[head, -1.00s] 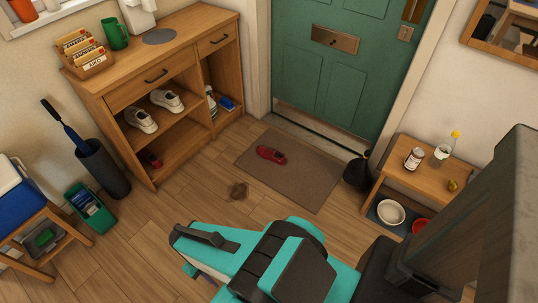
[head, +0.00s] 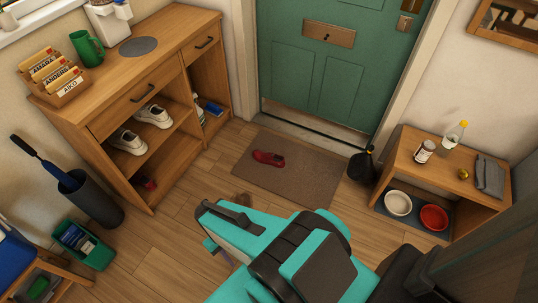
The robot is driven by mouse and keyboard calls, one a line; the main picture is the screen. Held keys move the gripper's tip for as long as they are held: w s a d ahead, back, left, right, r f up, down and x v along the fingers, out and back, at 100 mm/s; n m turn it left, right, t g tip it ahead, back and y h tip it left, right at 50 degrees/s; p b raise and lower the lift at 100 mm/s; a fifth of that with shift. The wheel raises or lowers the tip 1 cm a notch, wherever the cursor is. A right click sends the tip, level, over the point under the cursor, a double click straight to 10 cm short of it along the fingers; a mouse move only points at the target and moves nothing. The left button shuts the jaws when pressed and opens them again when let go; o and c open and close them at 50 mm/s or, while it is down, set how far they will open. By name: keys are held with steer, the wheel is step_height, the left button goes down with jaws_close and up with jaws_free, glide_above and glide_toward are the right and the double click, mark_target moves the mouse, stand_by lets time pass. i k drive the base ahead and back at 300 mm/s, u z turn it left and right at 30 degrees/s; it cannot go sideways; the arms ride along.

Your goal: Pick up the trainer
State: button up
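A pair of white trainers stands side by side on the upper shelf of the wooden cabinet (head: 185,87), one at the front left (head: 128,141) and one at the back right (head: 154,116). A single dark red shoe (head: 268,158) lies on the brown doormat (head: 305,179). A small red item (head: 149,184), perhaps another shoe, shows on the bottom shelf, mostly in shadow. My gripper (head: 215,232) is over the floor in front of the mat, apart from all the shoes. Its fingers are seen from above and behind, so their opening is hidden.
A dark umbrella stand (head: 94,199) and a green bin (head: 83,243) stand left of the cabinet.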

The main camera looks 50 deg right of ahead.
mark_target(269, 158)
steer(key=z, duration=0.2)
steer(key=i, duration=0.95)
steer(key=u, duration=0.15)
